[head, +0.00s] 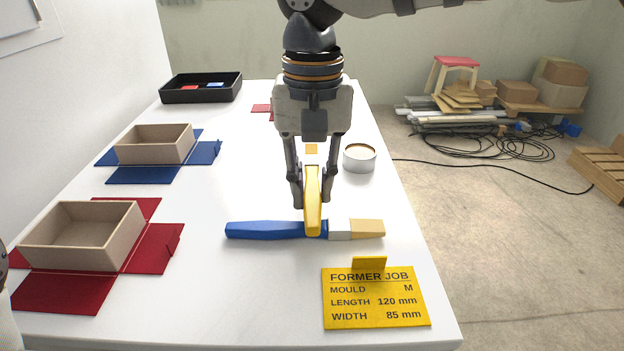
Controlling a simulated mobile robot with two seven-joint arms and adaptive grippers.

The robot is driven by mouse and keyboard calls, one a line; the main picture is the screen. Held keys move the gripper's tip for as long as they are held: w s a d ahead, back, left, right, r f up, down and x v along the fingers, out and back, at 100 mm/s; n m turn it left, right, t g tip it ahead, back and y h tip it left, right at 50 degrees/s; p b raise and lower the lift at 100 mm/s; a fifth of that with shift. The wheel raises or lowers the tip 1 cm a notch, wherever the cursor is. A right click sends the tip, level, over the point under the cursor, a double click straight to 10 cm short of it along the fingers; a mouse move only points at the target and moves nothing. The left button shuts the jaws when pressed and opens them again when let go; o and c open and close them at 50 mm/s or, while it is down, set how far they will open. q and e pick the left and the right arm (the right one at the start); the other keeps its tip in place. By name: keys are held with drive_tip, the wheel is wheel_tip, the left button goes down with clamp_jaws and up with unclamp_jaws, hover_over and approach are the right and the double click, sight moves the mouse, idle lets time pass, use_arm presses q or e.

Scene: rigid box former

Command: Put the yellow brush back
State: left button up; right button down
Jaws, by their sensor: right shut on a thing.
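The yellow brush (313,205) is held between the fingers of my right gripper (312,190), which hangs down over the right part of the white table. The yellow handle points toward me and its near end overlaps the blue brush in the picture. Its far end and bristles are mostly hidden by the gripper. The blue brush (265,230) lies crosswise on the table, with its pale bristles to the right. I cannot tell whether the two brushes touch. My left gripper is not in view.
A round tin (360,158) stands right of my gripper. A yellow job card (375,297) is at the front right. Open boxes sit on red (70,290) and blue (140,173) sheets at left. A black tray (201,88) is at the back. The table middle is clear.

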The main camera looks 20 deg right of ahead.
sight(312, 193)
drive_tip(key=shift+f, duration=0.15)
drive_tip(key=shift+f, duration=0.15)
drive_tip(key=c, duration=1.4)
unclamp_jaws()
drive_tip(key=shift+c, duration=0.2)
wheel_tip(312, 193, up, 13)
drive_tip(key=shift+f, duration=0.15)
drive_tip(key=shift+w, duration=0.1)
